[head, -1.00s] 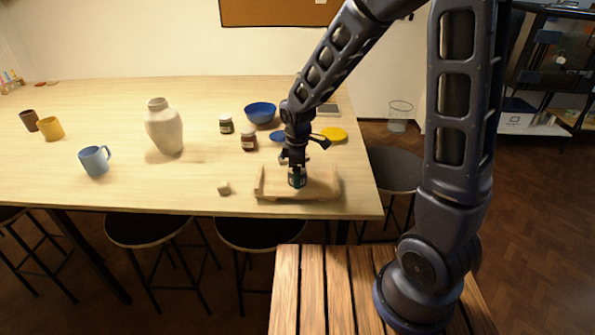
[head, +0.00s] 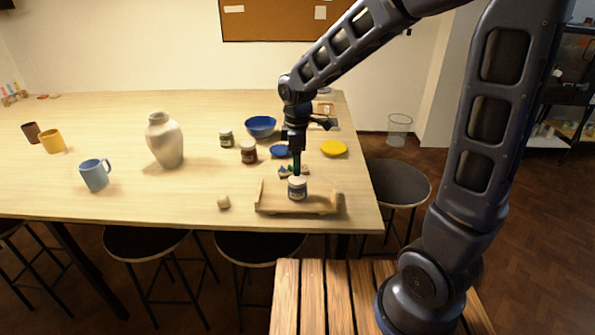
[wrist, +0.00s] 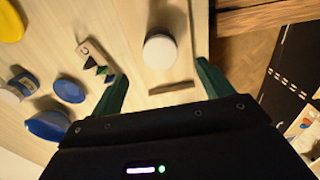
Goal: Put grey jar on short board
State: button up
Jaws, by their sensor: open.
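The grey jar (head: 297,188), with a white lid, stands upright on the short wooden board (head: 325,206), which has raised ends, near the table's front edge. In the wrist view the jar's round white lid (wrist: 160,50) shows from above. My gripper (head: 297,170) is open and empty just above the jar. In the wrist view its green fingers (wrist: 160,82) are spread wide, with nothing between them, and the lid lies beyond the tips.
A small block with coloured triangles (head: 290,171) lies just behind the board. Two jars (head: 226,138) (head: 248,152), a blue bowl (head: 261,126), a blue dish (head: 280,151) and a yellow dish (head: 334,148) stand farther back. A pale lump (head: 223,202) lies left of the board.

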jog(key=shift+d+r, duration=0.1)
jog(key=shift+r, duration=0.95)
jog(key=d+r+m+t, duration=0.1)
jog(key=d+r+m, duration=0.3)
jog(key=d, duration=0.5)
jog(key=d+r+m+t, duration=0.1)
jog(key=d+r+m, duration=0.35)
jog(key=d, duration=0.35)
jog(key=s+d+r+m+t, duration=0.1)
jog(key=s+d+m, duration=0.3)
jog(key=d, duration=0.2)
jog(key=s+d+r+m+t, duration=0.1)
jog(key=s+d+m, duration=0.4)
jog(key=d, duration=0.2)
jog(key=shift+d+t, duration=0.15)
jog(key=shift+t, duration=0.15)
